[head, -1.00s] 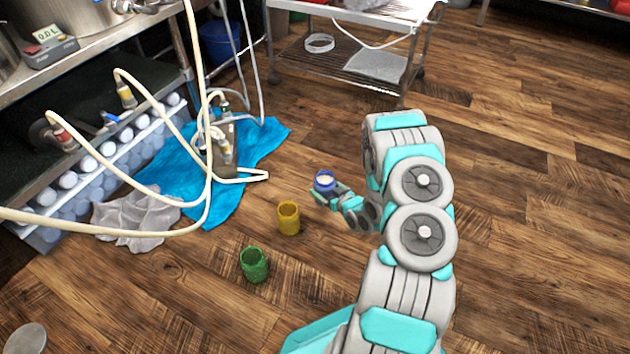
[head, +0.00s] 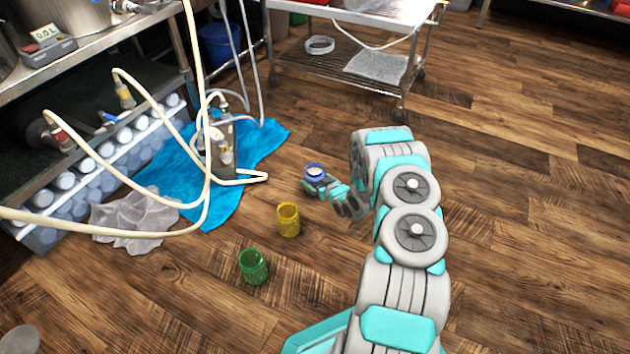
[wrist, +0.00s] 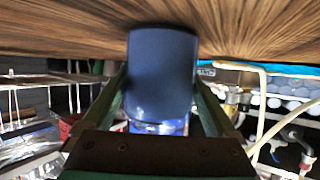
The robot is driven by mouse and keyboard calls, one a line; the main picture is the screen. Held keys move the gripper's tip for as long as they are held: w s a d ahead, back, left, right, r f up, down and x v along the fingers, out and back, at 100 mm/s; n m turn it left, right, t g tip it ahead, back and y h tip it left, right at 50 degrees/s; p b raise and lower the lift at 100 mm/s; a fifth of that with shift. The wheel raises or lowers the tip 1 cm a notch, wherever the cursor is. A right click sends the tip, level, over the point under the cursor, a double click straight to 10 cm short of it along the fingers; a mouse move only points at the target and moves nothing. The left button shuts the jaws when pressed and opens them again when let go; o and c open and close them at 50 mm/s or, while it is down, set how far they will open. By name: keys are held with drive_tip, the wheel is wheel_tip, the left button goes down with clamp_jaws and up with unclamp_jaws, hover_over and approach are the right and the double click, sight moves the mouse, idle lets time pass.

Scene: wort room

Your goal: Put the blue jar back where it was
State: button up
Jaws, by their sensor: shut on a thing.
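The blue jar (head: 314,170) is held in my gripper (head: 314,181), near the middle of the head view, with its pale inside showing from above. In the wrist view the jar (wrist: 161,75) fills the space between the two fingers of my gripper (wrist: 160,105), which are shut on it. A yellow jar (head: 288,220) stands on the wood floor below and left of the blue jar. A green jar (head: 253,267) stands further toward the lower left. I cannot tell whether the blue jar touches the floor.
A wheeled metal cart (head: 345,65) stands behind. The floor at right is clear.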

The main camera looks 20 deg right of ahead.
drive_tip(key=o, duration=1.4)
